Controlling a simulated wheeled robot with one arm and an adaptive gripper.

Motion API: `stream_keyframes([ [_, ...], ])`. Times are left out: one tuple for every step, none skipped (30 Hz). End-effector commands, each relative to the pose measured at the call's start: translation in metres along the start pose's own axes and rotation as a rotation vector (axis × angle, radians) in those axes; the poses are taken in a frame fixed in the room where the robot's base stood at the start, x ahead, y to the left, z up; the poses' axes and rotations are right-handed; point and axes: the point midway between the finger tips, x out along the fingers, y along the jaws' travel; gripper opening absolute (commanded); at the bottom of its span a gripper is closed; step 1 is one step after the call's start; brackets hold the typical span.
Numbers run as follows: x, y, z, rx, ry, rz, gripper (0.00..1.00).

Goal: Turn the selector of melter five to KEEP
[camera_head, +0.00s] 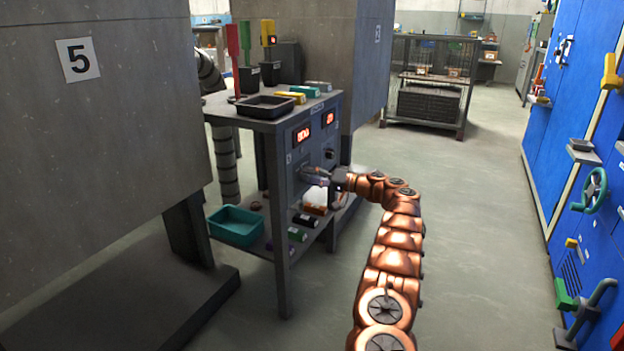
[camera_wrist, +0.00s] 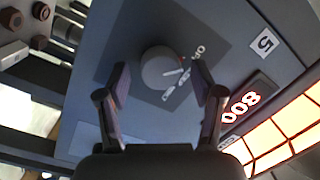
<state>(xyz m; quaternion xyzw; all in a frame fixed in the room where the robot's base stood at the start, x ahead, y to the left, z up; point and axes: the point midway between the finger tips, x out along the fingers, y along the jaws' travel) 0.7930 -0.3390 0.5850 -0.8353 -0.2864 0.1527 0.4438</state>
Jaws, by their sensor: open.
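The selector of melter five is a round dark grey knob (camera_wrist: 158,68) on a dark plate (camera_wrist: 118,62) of the control panel. Small white lettering lies beside it, one word looking like OFF; the rest is too small to read. A white label with 5 (camera_wrist: 264,42) and a lit display reading 800 (camera_wrist: 240,103) are on the same panel. My gripper (camera_wrist: 162,82) is open, one finger on each side of the knob, apart from it as far as I can tell. In the head view my gripper (camera_head: 318,176) is at the cabinet front, and the knob is hidden.
The control cabinet (camera_head: 334,105) carries a black tray (camera_head: 265,107) on top. Large grey melter housing (camera_head: 90,140) stands left, blue cabinets (camera_head: 568,90) right. Floor between is clear.

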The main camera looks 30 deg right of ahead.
Motion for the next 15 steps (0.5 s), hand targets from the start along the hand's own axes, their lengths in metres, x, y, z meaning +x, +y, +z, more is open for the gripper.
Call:
stream_keyframes([
  [-0.0002,-0.0001,-0.0002,0.0,0.0,0.0,0.67],
  [-0.0003,-0.0001,-0.0002,0.0,0.0,0.0,0.67],
  [-0.0003,-0.0001,-0.0002,0.0,0.0,0.0,0.67],
  [-0.0003,-0.0001,-0.0002,0.0,0.0,0.0,0.67],
  [-0.0003,-0.0001,-0.0001,0.0,0.0,0.0,0.64],
  [-0.0003,0.0,-0.0001,0.001,0.0,0.0,0.59],
  [-0.0003,-0.0001,-0.0001,0.0,0.0,0.0,0.56],
  [-0.0003,-0.0002,-0.0001,0.0,0.0,0.0,0.53],
  [-0.0003,-0.0001,-0.0001,0.001,0.0,0.0,0.49],
  [-0.0003,-0.0001,-0.0001,0.001,0.0,0.0,0.46],
  [-0.0003,-0.0001,-0.0001,0.001,0.0,0.0,0.43],
  [-0.0003,-0.0001,0.0,0.001,0.0,0.0,0.39],
  [-0.0003,-0.0001,0.0,0.001,0.0,0.0,0.35],
  [-0.0003,0.0,0.0001,0.001,0.0,0.0,0.32],
  [-0.0002,0.0001,0.0001,0.001,0.0,0.0,0.28],
])
